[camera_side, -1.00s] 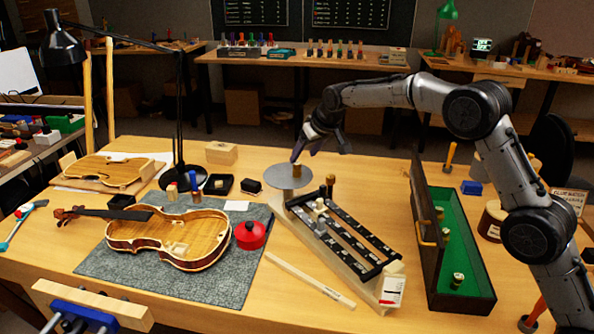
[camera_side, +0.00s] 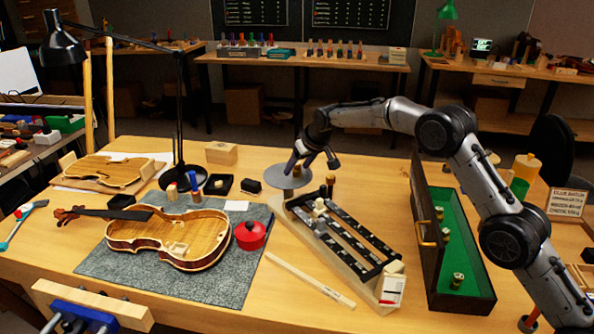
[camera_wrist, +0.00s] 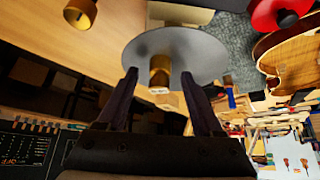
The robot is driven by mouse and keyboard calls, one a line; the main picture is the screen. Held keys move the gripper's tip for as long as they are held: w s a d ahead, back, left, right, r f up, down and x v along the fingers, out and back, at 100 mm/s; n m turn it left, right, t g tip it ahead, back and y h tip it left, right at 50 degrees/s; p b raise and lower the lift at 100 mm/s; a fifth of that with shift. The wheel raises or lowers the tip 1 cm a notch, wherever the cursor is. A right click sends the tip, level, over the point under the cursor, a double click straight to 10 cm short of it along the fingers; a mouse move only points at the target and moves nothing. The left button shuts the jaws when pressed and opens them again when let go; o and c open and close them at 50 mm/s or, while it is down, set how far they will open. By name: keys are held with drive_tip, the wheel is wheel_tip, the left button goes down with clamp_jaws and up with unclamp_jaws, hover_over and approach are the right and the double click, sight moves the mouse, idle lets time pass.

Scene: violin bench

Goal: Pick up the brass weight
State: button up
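A brass weight (camera_wrist: 160,70) stands upright on a round grey pan (camera_wrist: 190,45) in the wrist view. The pan also shows in the side view (camera_side: 284,183), with the weight (camera_side: 297,171) on it, partly hidden by my gripper. My gripper (camera_side: 312,167) points down above the pan and is open. In the wrist view my gripper (camera_wrist: 159,77) has its fingers spread on either side of the weight, with gaps visible. I cannot tell whether the fingertips are level with the weight. Another brass-coloured cylinder (camera_side: 330,181) stands beside the pan.
A black beam with sliding pieces (camera_side: 345,235) runs forward from the pan. An open green-lined case (camera_side: 463,240) with several brass weights stands at right. A violin body (camera_side: 170,235) and red pot (camera_side: 250,235) lie on a grey mat at left.

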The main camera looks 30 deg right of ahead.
clamp_jaws()
drive_tip(key=shift+r, duration=0.1)
